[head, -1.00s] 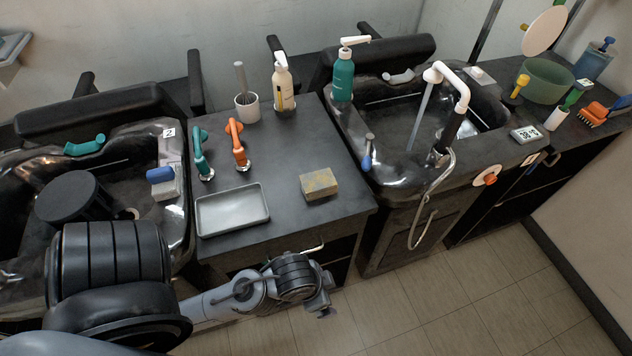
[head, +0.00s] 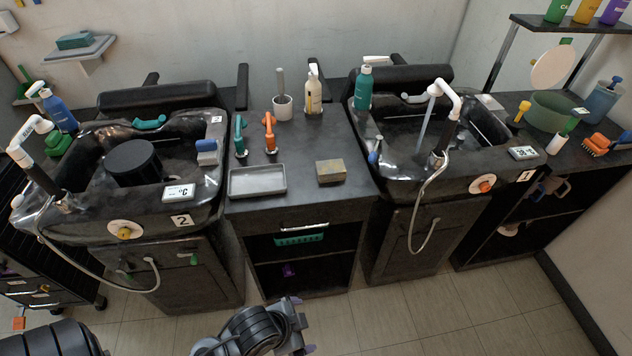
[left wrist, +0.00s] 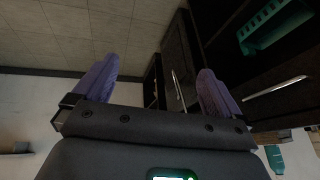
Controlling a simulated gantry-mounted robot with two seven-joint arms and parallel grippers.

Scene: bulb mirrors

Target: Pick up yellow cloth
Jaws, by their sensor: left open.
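A yellowish-brown block-shaped item (head: 331,172) lies on the dark middle counter, right of a grey tray (head: 257,180). I cannot tell whether it is a folded cloth or a sponge, and no other yellow cloth is clear. My left gripper (head: 304,326) is low over the floor in front of the middle cabinet, well apart from the item. In the left wrist view my left gripper (left wrist: 157,80) has its purple fingers spread with nothing between them. My right gripper is in neither view.
Black wash basins (head: 198,212) stand on both sides of the middle counter. An open shelf below holds a green basket (head: 300,239). The tiled floor in front is clear.

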